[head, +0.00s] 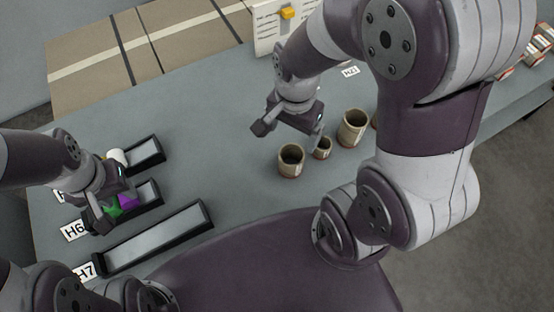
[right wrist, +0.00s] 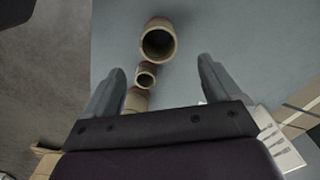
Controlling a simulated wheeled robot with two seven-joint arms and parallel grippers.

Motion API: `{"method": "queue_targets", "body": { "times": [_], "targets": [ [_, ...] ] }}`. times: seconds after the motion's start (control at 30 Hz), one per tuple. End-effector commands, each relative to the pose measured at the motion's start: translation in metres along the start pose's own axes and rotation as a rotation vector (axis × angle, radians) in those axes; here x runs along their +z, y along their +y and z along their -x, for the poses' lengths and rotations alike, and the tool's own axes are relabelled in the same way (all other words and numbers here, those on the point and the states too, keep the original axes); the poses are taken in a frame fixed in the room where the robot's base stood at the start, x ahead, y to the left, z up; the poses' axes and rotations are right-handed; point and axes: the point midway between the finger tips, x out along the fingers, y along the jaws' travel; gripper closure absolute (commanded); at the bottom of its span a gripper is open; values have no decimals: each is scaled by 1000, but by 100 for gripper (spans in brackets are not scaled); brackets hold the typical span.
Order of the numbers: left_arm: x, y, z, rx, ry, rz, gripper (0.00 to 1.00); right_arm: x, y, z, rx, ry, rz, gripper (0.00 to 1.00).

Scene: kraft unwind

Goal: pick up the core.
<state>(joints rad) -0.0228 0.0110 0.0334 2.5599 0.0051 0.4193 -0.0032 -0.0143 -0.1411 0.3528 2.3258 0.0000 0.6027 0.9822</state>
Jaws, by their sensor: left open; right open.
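Several brown kraft cores stand upright on the grey table; which one is meant cannot be told. A medium core (head: 291,160) is nearest me, a small core (head: 322,148) stands beside it, and a larger core (head: 352,128) is further right. In the right wrist view, the medium core (right wrist: 158,40) is beyond the fingertips, the small core (right wrist: 146,75) shows between the fingers, and the third core (right wrist: 137,100) is partly hidden by the gripper. My right gripper (head: 290,134) is open, empty and above the cores. My left gripper (head: 111,208) is open over the H6 tray.
The H6 tray (head: 154,193) holds a green block (head: 113,210) and a purple block (head: 128,202). An empty H7 tray (head: 155,238) lies in front, another tray (head: 146,152) behind. A white panel with a yellow part (head: 287,13) stands at the back.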

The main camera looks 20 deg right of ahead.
Motion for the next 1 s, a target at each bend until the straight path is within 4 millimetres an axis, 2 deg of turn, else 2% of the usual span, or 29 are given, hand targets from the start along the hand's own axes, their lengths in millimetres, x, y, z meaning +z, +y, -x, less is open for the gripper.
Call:
{"method": "queue_targets", "body": {
  "times": [0.07,0.3,0.47,0.7,0.8,1.0],
  "targets": [
    [0,0,-1,0,0,0,57,0,1,-5,3,-2,-25,9],
    [1,0,-8,0,0,0,57,1,1,-58,6,-4,-32,9],
    [1,0,-10,0,0,0,57,1,1,-77,5,-3,-31,9],
    [2,0,-12,0,0,0,57,4,-2,-120,5,-2,-30,9],
    [2,0,-13,0,0,0,57,4,-2,-127,3,0,-31,9],
    [2,0,-12,0,0,0,57,4,-2,-127,2,1,-30,9]
  ]
}}
